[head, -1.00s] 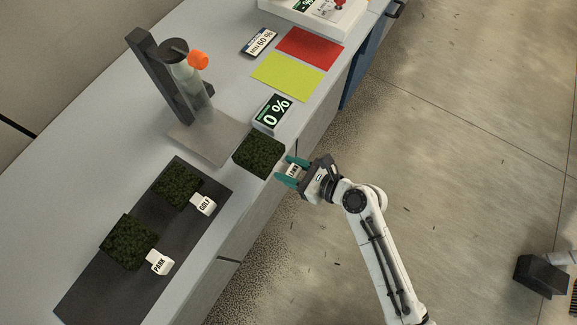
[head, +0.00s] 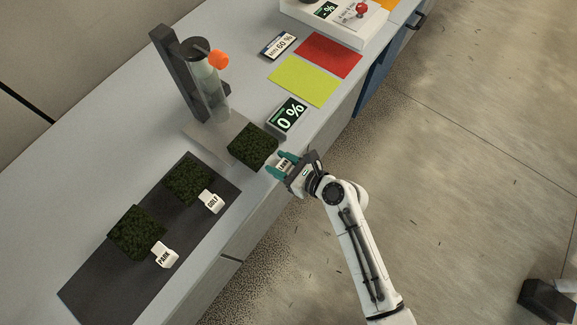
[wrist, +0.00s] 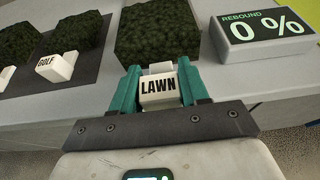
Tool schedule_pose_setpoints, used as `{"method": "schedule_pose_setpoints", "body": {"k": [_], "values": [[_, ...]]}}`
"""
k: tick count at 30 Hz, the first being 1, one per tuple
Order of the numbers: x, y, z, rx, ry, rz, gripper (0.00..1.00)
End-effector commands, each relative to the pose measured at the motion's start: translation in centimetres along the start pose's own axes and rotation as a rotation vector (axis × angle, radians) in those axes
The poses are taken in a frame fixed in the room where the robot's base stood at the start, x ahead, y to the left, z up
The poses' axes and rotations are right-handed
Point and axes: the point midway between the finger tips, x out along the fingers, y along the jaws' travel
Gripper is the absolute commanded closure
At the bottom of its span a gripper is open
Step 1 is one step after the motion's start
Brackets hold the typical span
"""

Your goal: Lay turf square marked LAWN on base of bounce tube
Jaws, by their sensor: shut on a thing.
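The LAWN turf square (head: 252,146) is dark green, with a white tag marked LAWN (wrist: 158,88) at its near edge. My gripper (head: 284,163) is shut on that tag, its teal fingers on either side; the square also shows beyond the fingers in the wrist view (wrist: 158,32). In the head view the square overlaps the near right part of the bounce tube's grey base plate (head: 205,128). Whether it touches the plate or hangs above it I cannot tell. The clear bounce tube (head: 209,82) stands on a dark upright, with an orange ball-like part (head: 218,59) near its top.
The GOLF turf (head: 188,177) and PARK turf (head: 137,231) lie on a dark mat (head: 95,287) to the left. The rebound display (head: 287,115), reading 0 %, stands close right of the held square. Yellow (head: 303,81) and red (head: 329,54) sheets lie farther back.

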Motion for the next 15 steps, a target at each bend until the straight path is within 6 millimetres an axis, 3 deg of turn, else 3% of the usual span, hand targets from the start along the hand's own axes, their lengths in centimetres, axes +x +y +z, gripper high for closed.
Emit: {"method": "schedule_pose_setpoints", "body": {"k": [15], "values": [[4.5, 0.0, 1.8, 0.0, -0.001, 0.001, 1.0]]}}
